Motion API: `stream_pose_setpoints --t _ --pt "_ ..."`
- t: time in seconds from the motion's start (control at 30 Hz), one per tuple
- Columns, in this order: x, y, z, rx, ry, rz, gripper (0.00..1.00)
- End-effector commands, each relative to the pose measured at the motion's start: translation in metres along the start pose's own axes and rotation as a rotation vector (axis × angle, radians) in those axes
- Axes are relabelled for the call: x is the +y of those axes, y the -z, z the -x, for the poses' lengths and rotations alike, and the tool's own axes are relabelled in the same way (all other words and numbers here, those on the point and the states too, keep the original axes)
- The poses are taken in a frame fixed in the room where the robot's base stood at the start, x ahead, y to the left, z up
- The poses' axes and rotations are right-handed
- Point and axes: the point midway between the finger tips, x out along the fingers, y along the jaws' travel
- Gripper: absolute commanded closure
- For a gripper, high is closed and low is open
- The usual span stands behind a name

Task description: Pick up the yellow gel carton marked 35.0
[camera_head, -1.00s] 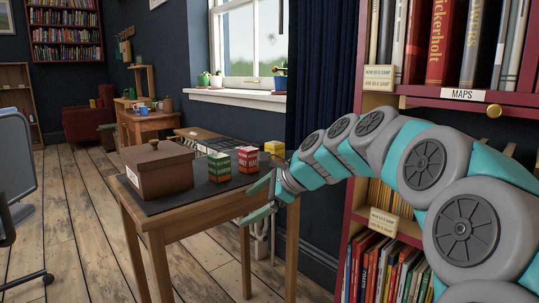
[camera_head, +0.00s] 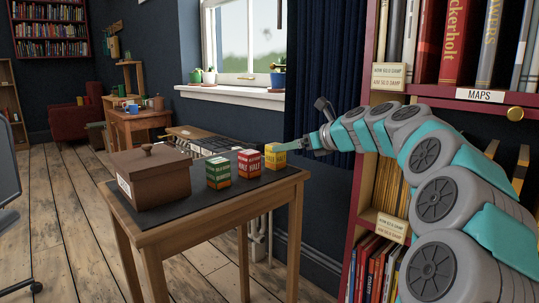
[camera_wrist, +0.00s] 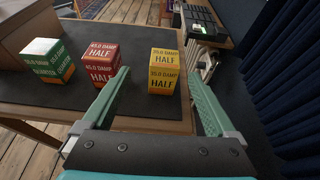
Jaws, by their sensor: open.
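The yellow carton (camera_head: 275,156) stands upright at the right end of the dark-topped table. In the wrist view the yellow carton (camera_wrist: 163,72) shows its top and front, with a number, DAMP and HALF; the number is too small to read surely. My gripper (camera_wrist: 160,76) is open and empty, with one finger left of the carton and one right of it in the picture. The fingertips seem short of the carton and I see no contact. In the head view my gripper (camera_head: 291,145) is just right of the carton, at about its height.
A red carton (camera_wrist: 100,65) stands close left of the yellow one, near my left finger. A green carton (camera_wrist: 48,61) is further left. A brown lidded box (camera_head: 150,178) fills the table's left part. Blue curtains (camera_head: 325,75) and a red-framed bookshelf (camera_head: 366,110) are to the right.

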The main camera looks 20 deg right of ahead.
Motion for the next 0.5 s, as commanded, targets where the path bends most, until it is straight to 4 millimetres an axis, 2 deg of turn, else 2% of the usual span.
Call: stream_pose_setpoints --t 0.07,0.5 --pt "-0.006 0.0 -0.003 -0.007 0.008 -0.021 0.07" --pt "-0.006 0.008 -0.045 -0.006 0.007 -0.021 0.07"
